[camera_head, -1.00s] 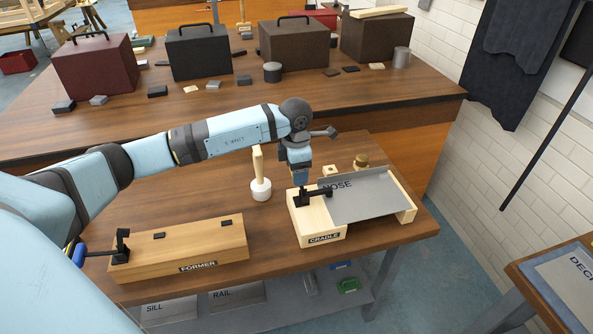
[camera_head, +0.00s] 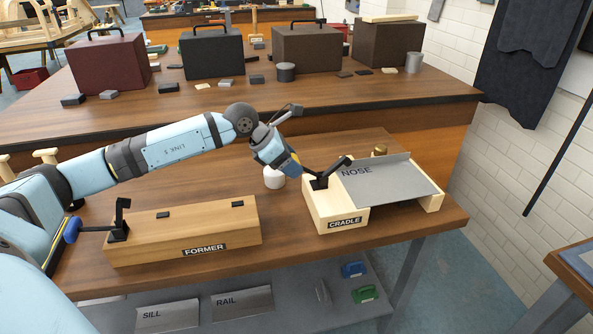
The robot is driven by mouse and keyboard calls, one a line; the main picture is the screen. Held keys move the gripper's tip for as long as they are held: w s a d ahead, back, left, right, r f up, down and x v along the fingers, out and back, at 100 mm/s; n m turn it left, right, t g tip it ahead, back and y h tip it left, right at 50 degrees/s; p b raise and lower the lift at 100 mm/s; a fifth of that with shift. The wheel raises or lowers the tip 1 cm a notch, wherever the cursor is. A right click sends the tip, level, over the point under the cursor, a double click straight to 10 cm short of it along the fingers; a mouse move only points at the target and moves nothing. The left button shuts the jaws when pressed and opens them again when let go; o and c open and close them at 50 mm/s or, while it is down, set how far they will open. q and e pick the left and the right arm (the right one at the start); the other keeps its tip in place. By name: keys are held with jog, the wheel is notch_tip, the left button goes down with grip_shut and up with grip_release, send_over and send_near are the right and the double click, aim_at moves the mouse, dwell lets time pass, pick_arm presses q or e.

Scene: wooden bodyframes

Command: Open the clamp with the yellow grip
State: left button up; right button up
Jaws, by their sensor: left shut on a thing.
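The black clamp (camera_head: 319,183) with the yellow grip (camera_head: 296,160) stands on the left block of the wooden cradle (camera_head: 345,213). Its handle leans left and up into my left gripper (camera_head: 292,165), which is shut on the yellow grip and mostly hides it. The clamp's bar (camera_head: 338,167) is raised, slanting up to the right, apart from the grey sheet marked NOSE (camera_head: 395,178) on the cradle. My right gripper is not in view.
A second clamp with a blue grip (camera_head: 72,230) is on the FORMER block (camera_head: 185,230) at left. A white mallet head (camera_head: 273,177) is close behind my left gripper. A small brass-coloured knob (camera_head: 380,149) stands behind the sheet. Cases line the back bench.

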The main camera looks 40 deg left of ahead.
pick_arm(q)
jog(key=shift+s+a+f+b, duration=0.15)
jog(key=shift+f+b, duration=0.05)
jog(key=shift+f, duration=0.2)
jog(key=shift+s+a+f+b, duration=0.1)
jog(key=shift+s+f+b, duration=0.1)
jog(key=shift+f, duration=0.2)
jog(key=shift+s+a+f+b, duration=0.2)
jog(key=shift+f+b, duration=0.15)
jog(key=shift+f, duration=0.15)
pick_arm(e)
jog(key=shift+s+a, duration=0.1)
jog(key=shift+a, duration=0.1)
pick_arm(q)
jog(key=o, duration=1.3)
jog(key=shift+r, duration=0.2)
jog(key=v, duration=1.3)
jog(key=shift+s+a+r+p, duration=0.15)
jog(key=shift+a+r+p, duration=0.05)
jog(key=shift+p, duration=0.15)
